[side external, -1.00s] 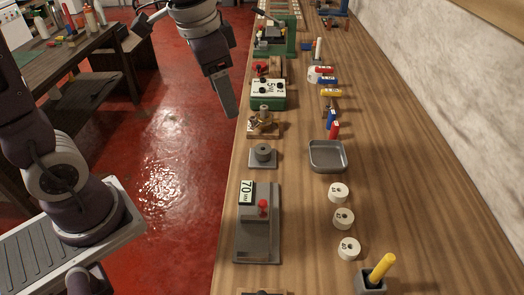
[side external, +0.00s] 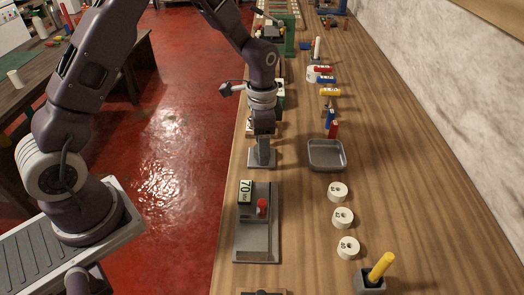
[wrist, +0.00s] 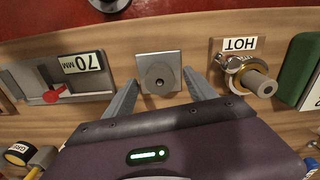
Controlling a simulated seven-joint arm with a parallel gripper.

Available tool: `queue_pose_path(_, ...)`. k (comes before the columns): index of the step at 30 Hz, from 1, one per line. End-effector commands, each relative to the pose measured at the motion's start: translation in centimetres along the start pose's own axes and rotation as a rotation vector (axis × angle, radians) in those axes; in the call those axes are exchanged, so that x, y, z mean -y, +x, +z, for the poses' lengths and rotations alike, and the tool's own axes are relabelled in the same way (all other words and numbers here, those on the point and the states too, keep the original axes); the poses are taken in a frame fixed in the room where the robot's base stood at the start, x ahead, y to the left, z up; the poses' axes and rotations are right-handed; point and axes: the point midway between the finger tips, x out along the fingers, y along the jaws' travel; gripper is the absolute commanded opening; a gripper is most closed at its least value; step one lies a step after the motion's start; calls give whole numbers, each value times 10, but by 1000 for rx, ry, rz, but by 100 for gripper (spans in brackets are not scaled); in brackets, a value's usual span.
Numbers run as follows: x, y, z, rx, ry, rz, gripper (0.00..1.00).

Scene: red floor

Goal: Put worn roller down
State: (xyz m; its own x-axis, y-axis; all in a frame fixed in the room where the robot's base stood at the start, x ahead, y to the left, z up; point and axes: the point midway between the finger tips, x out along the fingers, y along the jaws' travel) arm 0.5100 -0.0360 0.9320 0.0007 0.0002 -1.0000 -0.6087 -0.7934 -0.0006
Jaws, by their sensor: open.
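A grey round piece with a centre hole (wrist: 160,80), which may be the worn roller, sits on a square grey plate (wrist: 145,62) in the wrist view. My gripper (wrist: 160,77) is open, with one finger to each side of the piece; I cannot tell whether they touch it. In the side view my gripper (side external: 262,150) is low over the plate (side external: 262,164) and hides the round piece. Three white rollers with markings (side external: 338,192) lie in a row on the right of the bench. A grey tray (side external: 314,168) behind them looks empty.
A grey fixture marked 70 MM with a red knob (side external: 262,208) stands close in front of the plate. A brass piece beside a HOT label (wrist: 250,75) is on its other side. A yellow-handled tool (side external: 381,267) stands in a grey holder. Bare wood lies between the rows.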

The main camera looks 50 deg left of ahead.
Motion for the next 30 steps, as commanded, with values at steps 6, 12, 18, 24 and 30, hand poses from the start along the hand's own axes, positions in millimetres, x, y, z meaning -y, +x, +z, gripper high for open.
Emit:
queue_pose_path(6,0,0,0,0,0,0,36)
queue_pose_path(12,0,-1,0,0,0,0,0)
queue_pose_path(18,0,-3,0,0,0,0,0)
queue_pose_path(24,1,-46,-1,-6,0,-4,0)
queue_pose_path(30,0,-90,-1,-3,0,-2,0)
